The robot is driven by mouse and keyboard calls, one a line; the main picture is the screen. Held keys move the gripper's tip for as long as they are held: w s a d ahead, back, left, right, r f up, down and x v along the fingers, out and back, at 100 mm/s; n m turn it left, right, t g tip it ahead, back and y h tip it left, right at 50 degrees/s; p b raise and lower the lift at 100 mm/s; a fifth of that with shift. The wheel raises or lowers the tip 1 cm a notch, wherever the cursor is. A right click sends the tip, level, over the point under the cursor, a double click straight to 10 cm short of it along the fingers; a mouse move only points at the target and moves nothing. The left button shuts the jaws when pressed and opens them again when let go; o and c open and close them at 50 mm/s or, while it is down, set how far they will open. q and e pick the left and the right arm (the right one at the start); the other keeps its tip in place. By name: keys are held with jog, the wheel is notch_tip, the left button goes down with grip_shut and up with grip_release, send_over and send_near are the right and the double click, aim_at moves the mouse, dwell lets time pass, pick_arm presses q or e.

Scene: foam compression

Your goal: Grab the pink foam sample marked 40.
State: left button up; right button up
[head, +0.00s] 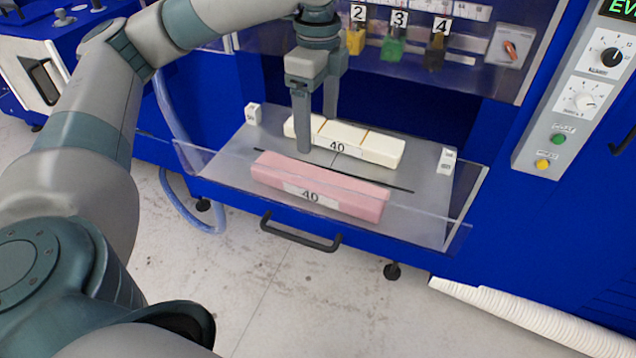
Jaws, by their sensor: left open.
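The pink foam sample (345,190) is a long block with a white label marked 40 on its front. It lies near the front of a grey drawer tray (405,217), behind the clear front panel. A cream foam sample (383,148), also labelled 40, lies behind it, past a thin dark slot. My right gripper is not in view.
Clear low panels edge the tray, with a black handle (300,232) below the front. Small white blocks stand at the tray's left (253,114) and right (447,160). The blue machine (480,215) rises behind, with a control panel (587,90) at right.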

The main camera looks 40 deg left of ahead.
pick_arm(q)
send_over(318, 178)
notch_tip(318, 178, down, 9)
jog(key=shift+f+p, duration=0.1)
jog(key=shift+p, duration=0.2)
jog(key=shift+f, duration=0.15)
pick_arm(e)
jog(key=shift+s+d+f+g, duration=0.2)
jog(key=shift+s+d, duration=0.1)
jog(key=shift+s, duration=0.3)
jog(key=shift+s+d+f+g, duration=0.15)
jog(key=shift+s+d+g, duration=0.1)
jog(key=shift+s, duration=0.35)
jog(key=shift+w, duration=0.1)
pick_arm(q)
jog(key=shift+f, duration=0.45)
notch_tip(318, 178, down, 4)
jog(key=shift+f, duration=0.4)
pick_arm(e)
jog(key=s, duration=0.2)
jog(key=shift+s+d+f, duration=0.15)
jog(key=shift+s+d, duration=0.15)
